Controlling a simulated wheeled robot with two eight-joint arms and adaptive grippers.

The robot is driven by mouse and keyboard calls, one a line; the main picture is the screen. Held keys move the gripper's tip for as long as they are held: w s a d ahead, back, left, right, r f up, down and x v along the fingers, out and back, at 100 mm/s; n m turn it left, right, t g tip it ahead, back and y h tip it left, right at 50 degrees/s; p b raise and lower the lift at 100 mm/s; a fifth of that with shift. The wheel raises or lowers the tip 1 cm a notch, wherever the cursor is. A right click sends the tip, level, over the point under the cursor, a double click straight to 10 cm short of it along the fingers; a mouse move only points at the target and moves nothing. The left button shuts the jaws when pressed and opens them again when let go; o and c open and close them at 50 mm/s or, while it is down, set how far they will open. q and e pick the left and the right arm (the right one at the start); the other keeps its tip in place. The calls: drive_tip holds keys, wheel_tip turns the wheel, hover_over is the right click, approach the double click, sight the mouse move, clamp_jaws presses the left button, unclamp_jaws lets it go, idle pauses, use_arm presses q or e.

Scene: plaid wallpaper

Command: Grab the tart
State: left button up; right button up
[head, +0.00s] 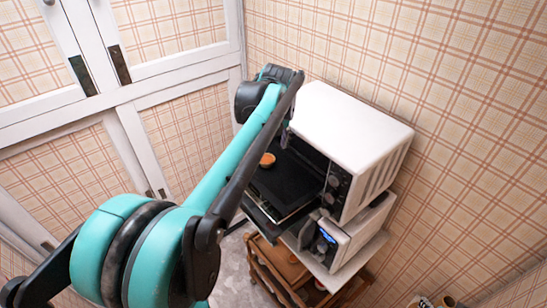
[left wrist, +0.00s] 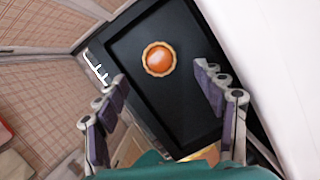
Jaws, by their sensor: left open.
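The tart (head: 267,160) is small and round, with an orange filling and a pale crust. It lies on a black tray (head: 288,184) at the open front of the white oven (head: 350,125). In the left wrist view the tart (left wrist: 158,59) is whole and unobstructed on the dark tray (left wrist: 190,125). My left gripper (left wrist: 161,80) is open and empty, its fingers spread to either side of the tart's line and apart from it. In the head view my left arm hides most of that gripper. My right gripper is in neither view.
The oven stands on a second appliance (head: 345,235) with a lit blue display, on a wooden cart (head: 275,268). White-framed panelled doors (head: 120,95) are at left. The plaid wall (head: 460,130) is close behind the oven.

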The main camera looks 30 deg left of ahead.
sight(267, 159)
use_arm(q)
drive_tip(key=p+x, duration=0.1)
drive_tip(key=x, duration=0.5)
drive_tip(key=shift+w+d, duration=0.1)
drive_tip(key=shift+w, duration=0.1)
drive_tip(key=shift+f, duration=0.4)
drive_tip(key=shift+s+a, duration=0.25)
drive_tip(key=shift+w+d, duration=0.1)
drive_tip(key=shift+w, duration=0.05)
drive_tip(key=c, duration=1)
drive_tip(key=shift+c, duration=1.1)
